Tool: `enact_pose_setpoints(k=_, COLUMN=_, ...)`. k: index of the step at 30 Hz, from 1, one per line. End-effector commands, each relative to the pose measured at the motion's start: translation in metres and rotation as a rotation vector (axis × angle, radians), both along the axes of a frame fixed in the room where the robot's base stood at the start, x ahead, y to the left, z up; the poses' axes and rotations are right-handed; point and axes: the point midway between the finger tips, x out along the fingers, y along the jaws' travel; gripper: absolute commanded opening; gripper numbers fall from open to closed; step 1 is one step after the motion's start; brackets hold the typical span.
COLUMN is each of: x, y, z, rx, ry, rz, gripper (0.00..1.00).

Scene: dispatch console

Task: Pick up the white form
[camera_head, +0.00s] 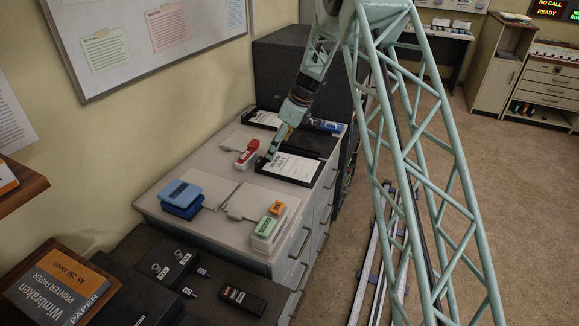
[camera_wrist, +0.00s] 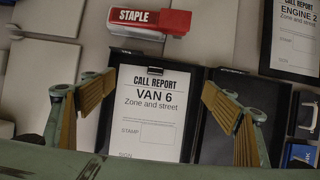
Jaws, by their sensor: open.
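A white form (camera_wrist: 150,110) headed "CALL REPORT VAN 6" lies in the left half of an open black folder (camera_wrist: 270,95) in the wrist view, under a dark clip at its top edge. In the head view the form (camera_head: 295,167) lies on the cabinet top. My gripper (camera_wrist: 157,88) is open and empty in the wrist view, its tan-padded fingers either side of the form's picture. In the head view my gripper (camera_head: 273,150) is at the form's left end; I cannot tell its height above it. The form's lower edge is hidden by my gripper.
A red stapler (camera_wrist: 149,20) lies just above the form in the wrist view. A second form, "ENGINE 2" (camera_wrist: 297,45), lies at upper right. A dark cabinet (camera_head: 290,60) rises behind.

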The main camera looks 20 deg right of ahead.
Motion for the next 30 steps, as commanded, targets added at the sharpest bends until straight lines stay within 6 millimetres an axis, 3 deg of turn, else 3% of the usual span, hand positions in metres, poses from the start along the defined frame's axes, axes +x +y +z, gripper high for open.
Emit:
enact_pose_setpoints(k=16, x=0.010, y=0.013, z=-0.044, rx=0.000, ry=0.001, rz=0.001, gripper=0.80)
enact_pose_setpoints(k=30, x=0.011, y=0.015, z=-0.047, rx=0.000, ry=0.000, rz=0.000, gripper=0.80)
